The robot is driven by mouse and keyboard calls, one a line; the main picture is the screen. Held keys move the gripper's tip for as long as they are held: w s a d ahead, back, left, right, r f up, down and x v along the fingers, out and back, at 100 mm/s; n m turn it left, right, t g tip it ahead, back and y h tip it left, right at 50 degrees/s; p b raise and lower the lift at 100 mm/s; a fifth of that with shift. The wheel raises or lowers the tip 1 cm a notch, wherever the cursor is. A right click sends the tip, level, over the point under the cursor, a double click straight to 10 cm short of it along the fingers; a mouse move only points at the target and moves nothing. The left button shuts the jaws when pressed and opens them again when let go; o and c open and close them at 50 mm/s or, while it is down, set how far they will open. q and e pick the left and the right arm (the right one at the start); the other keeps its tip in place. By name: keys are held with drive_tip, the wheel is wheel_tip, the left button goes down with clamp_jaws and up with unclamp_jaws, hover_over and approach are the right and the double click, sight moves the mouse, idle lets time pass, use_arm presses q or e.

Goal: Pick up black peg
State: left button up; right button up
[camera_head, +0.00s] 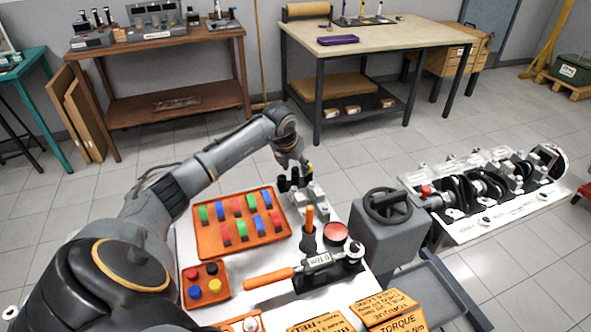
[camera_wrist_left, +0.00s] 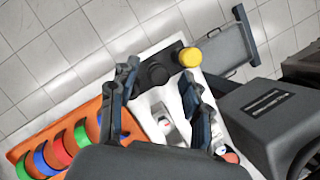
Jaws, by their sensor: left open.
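My left gripper (camera_wrist_left: 160,80) is open. In the left wrist view a black, round-topped peg-like piece (camera_wrist_left: 156,75) shows between its two fingertips, apart from both as far as I can see. A yellow-capped piece (camera_wrist_left: 190,57) is just beyond the right fingertip. In the head view the gripper (camera_head: 295,180) hangs over the back of the white work surface, and its dark fingers hide most of what is under it. A black round-topped piece (camera_head: 211,268) also sits in the small orange tray (camera_head: 189,300). My right gripper is not in view.
The large orange tray (camera_head: 212,252) of coloured pieces lies left of the gripper. A metal block (camera_wrist_left: 170,127) lies between the fingers' bases. A grey box with a handwheel (camera_head: 388,205) stands close on the right. An orange-handled tool (camera_head: 270,278) lies in front.

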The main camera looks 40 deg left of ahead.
sight(294, 170)
use_arm(q)
clamp_jaws()
idle(0.3)
drive_tip(key=shift+r, duration=0.35)
wheel_tip(294, 170, up, 9)
drive_tip(key=b, duration=0.1)
drive_tip(key=shift+r+b, duration=0.15)
drive_tip(key=shift+b, duration=0.25)
drive_tip(key=shift+s, duration=0.1)
